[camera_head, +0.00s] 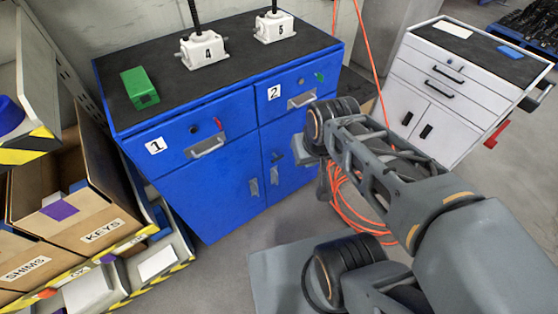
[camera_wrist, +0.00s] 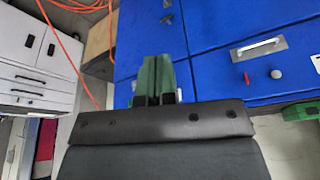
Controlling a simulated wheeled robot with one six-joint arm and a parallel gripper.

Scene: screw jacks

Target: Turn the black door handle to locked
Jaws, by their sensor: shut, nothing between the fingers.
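The blue cabinet (camera_head: 215,175) has two drawers, labelled 1 and 2, above two doors. Near the middle seam, the right door carries a small upright handle (camera_head: 275,157), with a grey pull (camera_head: 274,176) below it; the handle also shows in the wrist view (camera_wrist: 167,19). It is too small to tell its colour or lock position surely. My gripper (camera_wrist: 157,58) has green fingers, shut together and empty. It is in front of the cabinet's right half, apart from the handle in the wrist view. The fingertips are hard to make out in the head view.
Two white screw jacks (camera_head: 204,51) and a green box (camera_head: 139,88) stand on the cabinet top. A white cabinet (camera_head: 455,80) with black pulls is at right. Orange cable (camera_head: 345,205) lies on the floor between. Shelves with cardboard bins (camera_head: 90,205) are at left.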

